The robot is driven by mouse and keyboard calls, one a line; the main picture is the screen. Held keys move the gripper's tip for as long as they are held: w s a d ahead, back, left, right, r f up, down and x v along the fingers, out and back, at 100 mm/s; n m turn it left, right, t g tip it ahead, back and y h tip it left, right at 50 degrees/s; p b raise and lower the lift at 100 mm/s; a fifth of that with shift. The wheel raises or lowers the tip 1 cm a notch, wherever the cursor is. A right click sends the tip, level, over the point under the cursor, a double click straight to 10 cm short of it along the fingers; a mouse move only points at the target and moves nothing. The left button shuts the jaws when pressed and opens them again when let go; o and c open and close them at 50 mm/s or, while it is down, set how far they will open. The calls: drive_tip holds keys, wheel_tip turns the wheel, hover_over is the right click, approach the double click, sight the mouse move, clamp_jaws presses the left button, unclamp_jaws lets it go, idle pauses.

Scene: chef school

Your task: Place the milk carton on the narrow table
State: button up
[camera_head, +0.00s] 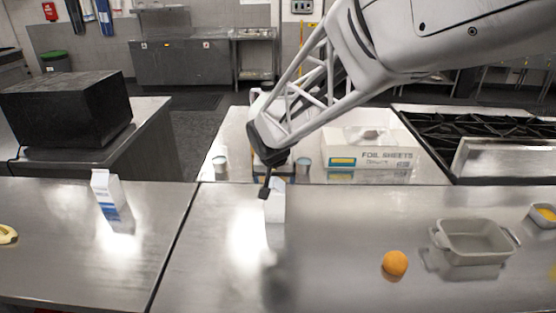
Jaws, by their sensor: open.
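A white milk carton (106,188) with blue print stands upright on the left part of the front steel counter, well left of my gripper. My gripper (266,188) hangs at the picture's middle, pointing down, open; one dark fingertip shows clearly. Just behind and below the fingertip is a white block-like thing (276,208), partly covered; I cannot tell what it is or whether the gripper touches it. A short steel table (235,130) runs back from the front counter at the middle; I cannot tell if it is the narrow table.
A foil sheets box (372,157) and small cans (220,161) stand on the middle table. An orange (395,263) and a grey baking dish (474,243) sit at right front. A black box (66,108) is at left, a stove (480,135) at right. The front counter's left part is largely clear.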

drive_tip(key=v, duration=0.8)
drive_tip(key=shift+s+r, duration=0.15)
drive_tip(key=shift+r, duration=0.15)
idle(0.3)
drive_tip(key=s+d+g, duration=0.1)
drive_tip(key=s+d, duration=0.9)
drive_tip(key=s, duration=0.4)
drive_tip(key=s+d+f, duration=0.1)
drive_tip(key=s+d, duration=1)
drive_tip(key=s, duration=0.3)
drive_tip(key=shift+s+d+f+g, duration=0.2)
drive_tip(key=shift+s+f+g, duration=0.1)
drive_tip(key=shift+g, duration=0.1)
